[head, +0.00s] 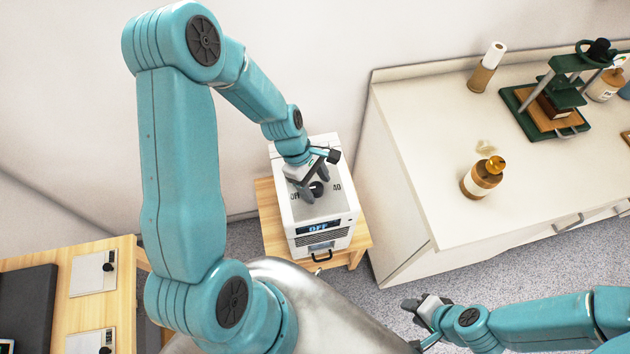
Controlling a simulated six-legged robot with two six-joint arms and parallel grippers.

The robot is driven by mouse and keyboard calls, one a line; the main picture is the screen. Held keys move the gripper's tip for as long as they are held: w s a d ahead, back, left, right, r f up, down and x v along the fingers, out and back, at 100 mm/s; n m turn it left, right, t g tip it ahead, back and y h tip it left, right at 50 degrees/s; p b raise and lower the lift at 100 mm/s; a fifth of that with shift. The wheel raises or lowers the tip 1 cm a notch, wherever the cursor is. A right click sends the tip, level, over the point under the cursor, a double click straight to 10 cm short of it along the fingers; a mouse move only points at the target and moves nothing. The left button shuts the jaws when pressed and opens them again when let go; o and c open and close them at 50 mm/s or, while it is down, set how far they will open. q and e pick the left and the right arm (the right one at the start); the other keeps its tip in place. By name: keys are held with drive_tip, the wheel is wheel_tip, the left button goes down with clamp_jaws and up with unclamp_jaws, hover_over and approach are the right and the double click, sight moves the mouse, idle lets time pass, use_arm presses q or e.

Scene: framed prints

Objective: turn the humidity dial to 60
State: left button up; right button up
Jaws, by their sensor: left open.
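The white humidity unit (332,222) stands on a small wooden stand (271,226). Its display (318,227) reads OFF. The black dial (316,189) is on its grey top, with printed marks OFF to its left and 40 to its right. Other marks are hidden by my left gripper. My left gripper (312,192) is open and points down at the dial, with its fingers around or just above it; I cannot tell whether they touch it. My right gripper (412,308) is low at the right, away from the unit; its jaws are too small to judge.
A white counter (420,150) at the right holds a brown bottle (482,178), a green press (550,100) and a paper roll (486,68). A wooden table (50,262) with a dark mat is at the left. A wall stands behind the unit.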

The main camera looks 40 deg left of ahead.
use_arm(q)
drive_tip(key=shift+a+f, duration=0.15)
drive_tip(key=shift+a, duration=0.05)
drive_tip(key=shift+d, duration=0.1)
drive_tip(key=c, duration=1)
drive_tip(key=shift+m, duration=0.3)
drive_tip(key=shift+c, duration=0.2)
drive_tip(key=shift+w+m+g+b, duration=0.15)
drive_tip(key=shift+m+g+b, duration=0.3)
drive_tip(key=shift+m, duration=0.55)
drive_tip(key=m+g, duration=0.1)
drive_tip(key=m, duration=0.1)
drive_tip(key=shift+w+m+b, duration=0.1)
drive_tip(key=shift+m+b, duration=0.3)
drive_tip(key=m+g+y+b, duration=0.1)
drive_tip(key=m, duration=0.2)
drive_tip(key=shift+w+m+g+y+b, duration=0.1)
drive_tip(key=shift+m+g+y+b, duration=0.45)
drive_tip(key=shift+m, duration=1.05)
